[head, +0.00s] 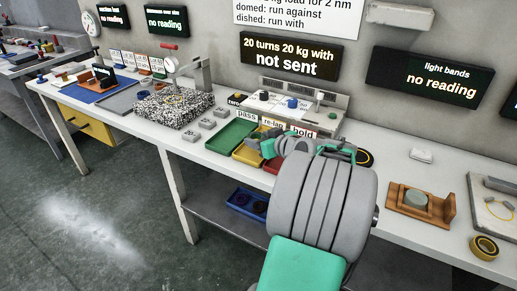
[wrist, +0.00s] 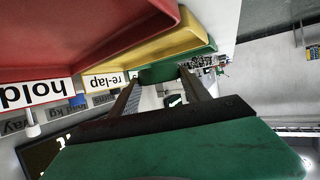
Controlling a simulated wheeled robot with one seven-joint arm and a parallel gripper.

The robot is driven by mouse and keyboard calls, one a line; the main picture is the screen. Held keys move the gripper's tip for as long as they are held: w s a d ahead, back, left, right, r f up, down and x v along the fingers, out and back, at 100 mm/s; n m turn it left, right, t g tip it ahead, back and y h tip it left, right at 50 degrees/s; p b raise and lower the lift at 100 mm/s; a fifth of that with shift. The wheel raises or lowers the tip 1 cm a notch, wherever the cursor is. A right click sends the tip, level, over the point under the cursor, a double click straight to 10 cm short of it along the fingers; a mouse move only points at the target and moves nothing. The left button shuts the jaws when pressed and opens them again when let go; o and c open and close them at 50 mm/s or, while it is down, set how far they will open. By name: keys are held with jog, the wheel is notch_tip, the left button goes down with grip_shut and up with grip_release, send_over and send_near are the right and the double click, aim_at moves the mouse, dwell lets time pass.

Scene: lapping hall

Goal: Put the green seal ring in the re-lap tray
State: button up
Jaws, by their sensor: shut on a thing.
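My gripper (wrist: 160,82) is shut on the green seal ring (wrist: 160,73), which shows as a dark green piece between the fingertips in the wrist view. In the head view my gripper (head: 274,144) is over the tray row, and the green ring (head: 267,148) shows at its tip, close above the yellow tray. The re-lap tray (head: 243,155) is yellow, with a "re-lap" label behind it. It also shows in the wrist view (wrist: 150,47). My arm hides part of the trays, and I cannot tell the ring's exact height.
The green pass tray (head: 225,143) is left of the yellow tray, and the red hold tray (head: 272,167) is right of it, partly covered by my arm. Small grey blocks (head: 207,123) stand left of the trays. A labelled panel (head: 300,105) rises behind them.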

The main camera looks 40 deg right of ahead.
jog(key=f, duration=0.3)
jog(key=shift+w+f, duration=0.2)
jog(key=shift+f+b, duration=0.2)
jog(key=shift+b, duration=0.15)
jog(key=o, duration=1.6)
jog(key=shift+c, duration=0.2)
jog(key=shift+r, duration=0.15)
jog(key=shift+s+r+p, duration=0.2)
jog(key=shift+p, duration=0.1)
jog(key=v, duration=1.1)
jog(key=shift+s+a, duration=0.15)
jog(key=shift+s, duration=0.15)
